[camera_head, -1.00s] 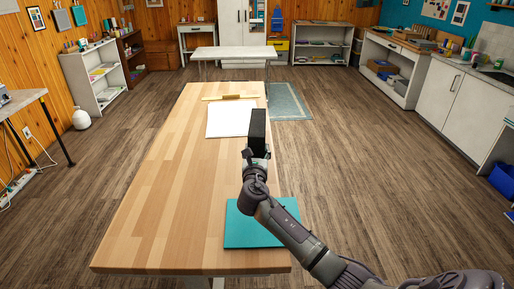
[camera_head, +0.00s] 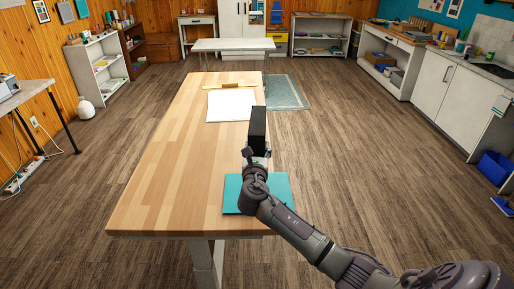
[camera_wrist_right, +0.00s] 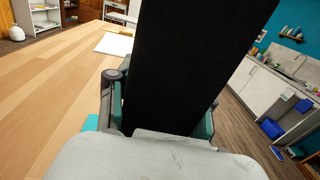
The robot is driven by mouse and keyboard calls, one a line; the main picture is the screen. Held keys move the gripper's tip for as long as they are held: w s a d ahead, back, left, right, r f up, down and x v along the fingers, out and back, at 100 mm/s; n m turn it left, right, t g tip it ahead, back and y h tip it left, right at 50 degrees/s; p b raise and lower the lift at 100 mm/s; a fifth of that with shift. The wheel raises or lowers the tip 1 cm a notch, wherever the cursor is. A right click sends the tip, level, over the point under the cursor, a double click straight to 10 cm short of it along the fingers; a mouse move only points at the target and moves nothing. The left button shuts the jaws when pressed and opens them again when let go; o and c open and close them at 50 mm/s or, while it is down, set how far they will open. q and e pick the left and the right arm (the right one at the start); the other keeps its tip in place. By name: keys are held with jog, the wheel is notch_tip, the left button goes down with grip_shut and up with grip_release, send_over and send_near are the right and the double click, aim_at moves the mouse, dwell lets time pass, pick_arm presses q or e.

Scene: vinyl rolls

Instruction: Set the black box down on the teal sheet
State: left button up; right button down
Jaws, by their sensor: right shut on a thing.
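The black box (camera_head: 258,124) is upright in my right gripper (camera_head: 257,155), which is shut on it. It also fills the middle of the right wrist view (camera_wrist_right: 185,70), between the two fingers. The teal sheet (camera_head: 279,188) lies at the near right corner of the wooden table. My right arm and wrist cover part of the sheet. The box appears beyond the sheet's far edge in the head view, and its height above the table is hard to tell. A corner of the sheet shows in the right wrist view (camera_wrist_right: 91,122). My left gripper is not in view.
The wooden table (camera_head: 175,165) is mostly bare on its left. A white sheet (camera_head: 231,105) and a yellow bar-like thing (camera_head: 224,86) lie at its far end.

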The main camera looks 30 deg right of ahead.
notch_tip(320, 180, down, 4)
jog(key=b, duration=0.3)
jog(key=shift+f, duration=0.1)
jog(key=shift+f+b, duration=0.85)
jog(key=shift+f, duration=0.5)
jog(key=shift+f, duration=0.15)
jog(key=shift+f+b, duration=0.3)
jog(key=shift+f+b, duration=0.4)
jog(key=shift+f, duration=0.45)
